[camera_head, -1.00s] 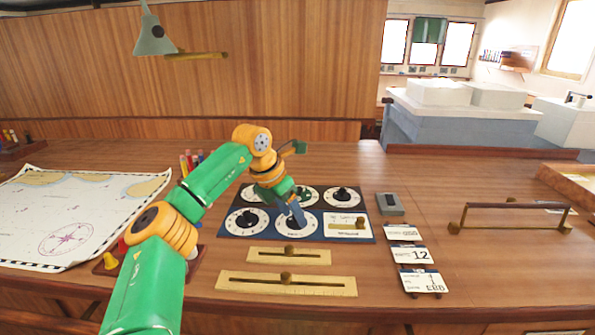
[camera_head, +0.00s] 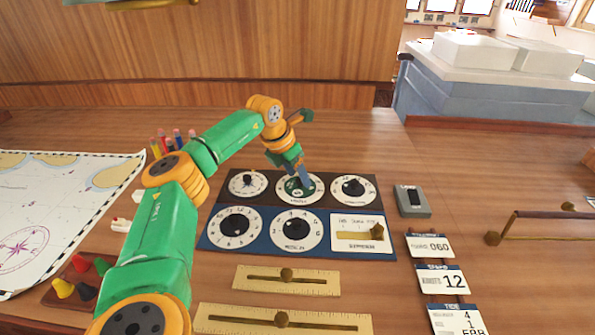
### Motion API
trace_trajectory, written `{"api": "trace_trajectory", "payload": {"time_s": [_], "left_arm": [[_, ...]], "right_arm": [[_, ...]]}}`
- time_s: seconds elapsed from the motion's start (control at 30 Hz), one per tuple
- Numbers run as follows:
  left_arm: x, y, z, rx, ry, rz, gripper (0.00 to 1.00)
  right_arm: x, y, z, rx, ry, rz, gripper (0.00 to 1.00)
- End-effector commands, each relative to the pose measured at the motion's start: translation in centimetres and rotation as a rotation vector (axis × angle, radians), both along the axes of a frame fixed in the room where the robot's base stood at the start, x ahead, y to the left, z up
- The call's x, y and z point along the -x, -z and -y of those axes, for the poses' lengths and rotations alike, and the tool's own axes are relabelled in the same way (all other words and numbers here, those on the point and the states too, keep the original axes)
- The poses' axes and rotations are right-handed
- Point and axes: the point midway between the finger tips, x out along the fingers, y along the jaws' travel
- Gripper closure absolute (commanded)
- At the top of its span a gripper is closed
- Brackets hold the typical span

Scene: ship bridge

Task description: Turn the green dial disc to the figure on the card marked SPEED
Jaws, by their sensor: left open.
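The green dial disc (camera_head: 291,185) sits in the middle dial of the back row, on a dark panel (camera_head: 269,179). My left gripper (camera_head: 305,184) points down at this dial and hides part of the disc. Its jaws are open; I cannot tell whether they touch the disc. The dial's figures are too small and covered to read. To the right, the middle card (camera_head: 442,279) shows the figure 12; its small heading looks like SPEED. My right gripper is not in view.
Front of the panel are two dials with black knobs (camera_head: 236,225) (camera_head: 295,230), then brass sliders (camera_head: 286,275). A white slider plate (camera_head: 350,222) is beside the dials.

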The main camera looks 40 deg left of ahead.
Motion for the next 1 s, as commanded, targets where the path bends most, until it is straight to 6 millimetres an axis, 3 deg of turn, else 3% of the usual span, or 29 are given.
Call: {"api": "trace_trajectory", "payload": {"time_s": [0.27,0.5,1.0], "left_arm": [[-0.2,0.53,-0.02,-0.001,0.0,0.001,0.41],[-0.2,0.5,0.0,0.0,0.0,0.001,1.0],[-0.22,0.38,0.14,0.0,-0.103,0.0,1.0]], "right_arm": [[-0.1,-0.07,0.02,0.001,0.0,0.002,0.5],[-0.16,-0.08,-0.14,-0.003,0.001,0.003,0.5],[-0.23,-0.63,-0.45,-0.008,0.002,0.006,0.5]]}}
